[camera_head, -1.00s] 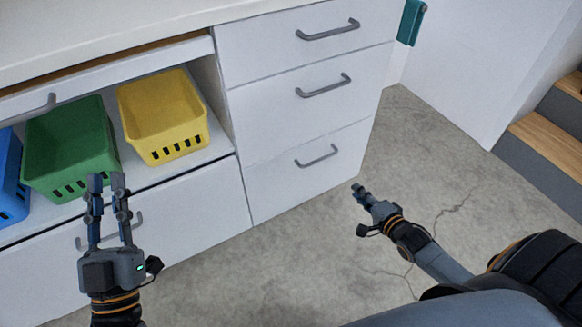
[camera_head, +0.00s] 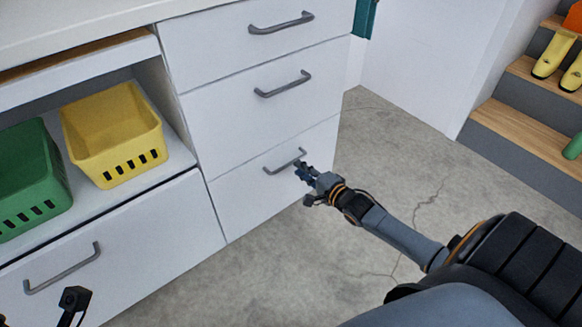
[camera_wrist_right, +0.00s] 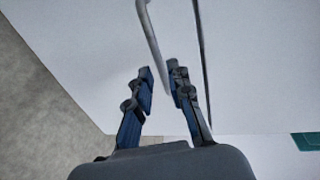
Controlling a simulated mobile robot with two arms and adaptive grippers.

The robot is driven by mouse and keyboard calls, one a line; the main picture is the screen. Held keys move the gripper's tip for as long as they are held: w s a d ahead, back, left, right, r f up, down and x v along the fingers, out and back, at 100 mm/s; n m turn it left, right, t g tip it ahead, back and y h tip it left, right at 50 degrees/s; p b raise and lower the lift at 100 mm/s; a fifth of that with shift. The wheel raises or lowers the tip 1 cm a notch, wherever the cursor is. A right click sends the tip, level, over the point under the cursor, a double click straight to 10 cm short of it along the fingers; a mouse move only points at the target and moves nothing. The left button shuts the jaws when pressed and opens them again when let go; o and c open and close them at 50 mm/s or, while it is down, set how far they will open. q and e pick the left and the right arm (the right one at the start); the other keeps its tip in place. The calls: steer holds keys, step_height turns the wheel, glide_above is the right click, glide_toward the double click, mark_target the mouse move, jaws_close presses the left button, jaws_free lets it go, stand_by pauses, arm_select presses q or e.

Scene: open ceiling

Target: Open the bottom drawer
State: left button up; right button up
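The bottom drawer (camera_head: 262,195) is the lowest of three white drawers in the right-hand stack and looks closed, flush with the front. Its grey bar handle (camera_head: 284,161) also shows in the right wrist view (camera_wrist_right: 151,30). My right gripper (camera_head: 301,171) is at the right end of this handle. In the right wrist view (camera_wrist_right: 160,76) its fingers are apart, and the handle's end lies between the tips, close to the right one. Contact cannot be told. Only a dark part of my left gripper (camera_head: 74,299) shows at the bottom left; its fingers are hidden.
Above are a middle drawer (camera_head: 250,105) and a top drawer (camera_head: 235,45). At left, a yellow basket (camera_head: 125,160) and a green basket (camera_head: 30,205) stand on a shelf above a wide drawer (camera_head: 130,250). Wooden steps (camera_head: 510,110) are at right. The concrete floor between is clear.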

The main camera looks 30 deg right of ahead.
mark_target(291, 162)
steer(key=b+x, duration=0.2)
steer(key=x, duration=0.3)
steer(key=shift+w+f, duration=0.15)
steer(key=shift+w, duration=0.15)
steer(key=shift+c, duration=0.4)
jaws_close()
